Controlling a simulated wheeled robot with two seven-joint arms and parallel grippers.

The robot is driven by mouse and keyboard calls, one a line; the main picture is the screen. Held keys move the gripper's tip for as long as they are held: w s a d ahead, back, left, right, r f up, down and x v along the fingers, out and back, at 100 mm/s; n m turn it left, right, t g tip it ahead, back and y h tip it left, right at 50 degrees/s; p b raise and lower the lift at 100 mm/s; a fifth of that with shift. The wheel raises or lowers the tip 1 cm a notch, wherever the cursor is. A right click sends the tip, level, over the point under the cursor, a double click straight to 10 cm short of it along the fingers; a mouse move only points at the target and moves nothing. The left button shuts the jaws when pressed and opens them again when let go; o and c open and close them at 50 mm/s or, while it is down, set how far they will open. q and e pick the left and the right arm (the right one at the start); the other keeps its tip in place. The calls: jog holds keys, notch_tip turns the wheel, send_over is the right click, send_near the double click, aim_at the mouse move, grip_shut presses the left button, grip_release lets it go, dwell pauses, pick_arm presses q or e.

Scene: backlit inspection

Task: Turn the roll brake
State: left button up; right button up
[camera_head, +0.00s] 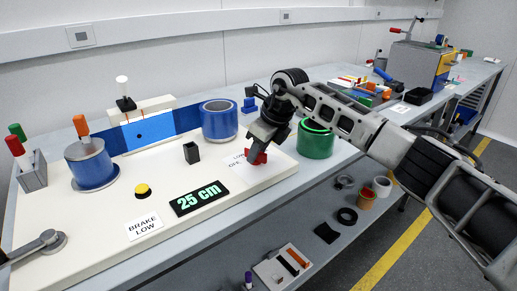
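A red knob (257,157) sits at the right end of the white board (125,195), beside a white label (236,166) whose visible letters read like LOW and OFF, partly covered. I take this knob for the roll brake. My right gripper (260,146) points down at the knob, its fingertips right at it and partly hiding it. I cannot tell whether the fingers grip it. A sign (143,226) on the board reads BRAKE LOW. A display (199,197) reads 25 cm in green. My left gripper is not in view.
A blue roll (219,120) stands behind the knob and a green roll (315,140) to its right. A blue roll with an orange handle (91,164), a yellow button (142,190) and a small black holder (191,153) are farther left. A grey lever (40,247) is at lower left.

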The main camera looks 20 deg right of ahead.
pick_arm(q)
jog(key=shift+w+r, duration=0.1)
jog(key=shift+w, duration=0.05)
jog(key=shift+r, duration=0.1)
pick_arm(e)
grip_shut()
